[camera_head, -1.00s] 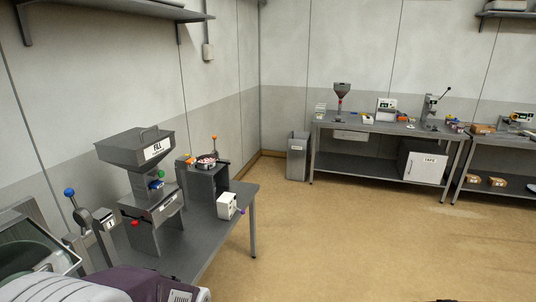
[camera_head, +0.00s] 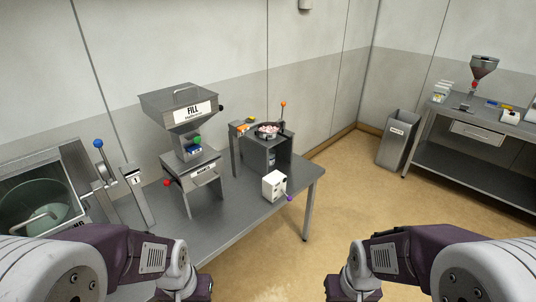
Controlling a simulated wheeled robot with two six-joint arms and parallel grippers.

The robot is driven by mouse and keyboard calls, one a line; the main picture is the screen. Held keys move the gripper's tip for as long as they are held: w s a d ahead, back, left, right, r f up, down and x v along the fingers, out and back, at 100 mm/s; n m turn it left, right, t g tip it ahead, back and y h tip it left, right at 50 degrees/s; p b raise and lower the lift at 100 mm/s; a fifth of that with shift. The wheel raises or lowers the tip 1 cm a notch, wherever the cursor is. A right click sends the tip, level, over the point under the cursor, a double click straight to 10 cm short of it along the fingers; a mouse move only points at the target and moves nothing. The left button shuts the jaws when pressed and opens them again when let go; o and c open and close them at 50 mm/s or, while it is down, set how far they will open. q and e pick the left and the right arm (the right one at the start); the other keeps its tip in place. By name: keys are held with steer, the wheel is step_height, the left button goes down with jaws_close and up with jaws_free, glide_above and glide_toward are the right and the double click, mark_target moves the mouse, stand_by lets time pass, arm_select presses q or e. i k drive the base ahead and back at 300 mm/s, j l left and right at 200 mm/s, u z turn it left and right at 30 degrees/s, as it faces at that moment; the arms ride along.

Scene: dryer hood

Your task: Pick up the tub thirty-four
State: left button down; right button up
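I cannot pick out a tub marked thirty-four; no such number is readable. A small blue item (camera_head: 193,149), too small to identify, sits under the FILL hopper (camera_head: 187,105). A round dark dish (camera_head: 268,130) with pinkish pieces stands on a grey stand behind the bench's right part. My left arm (camera_head: 130,255) reaches in at the bottom left and my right arm (camera_head: 405,255) at the bottom right. Their ends are cut off by the lower edge, so the fingers cannot be made out. Neither arm is seen touching anything on the bench.
The grey bench (camera_head: 235,215) runs along the left wall. A machine with a greenish bowl (camera_head: 45,205) and a blue-knobbed lever stands at its left. A white box (camera_head: 274,186) sits near the right end. A grey bin (camera_head: 398,138) and second bench (camera_head: 470,135) stand right; floor between is clear.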

mark_target(272, 152)
steer(key=u, duration=3.65)
steer(key=z, duration=3.65)
steer(key=i+l+u, duration=0.4)
steer(key=i+l, duration=0.15)
steer(key=i, duration=0.35)
steer(key=i+l+u, duration=0.45)
steer(key=i+l, duration=0.35)
steer(key=i, duration=0.05)
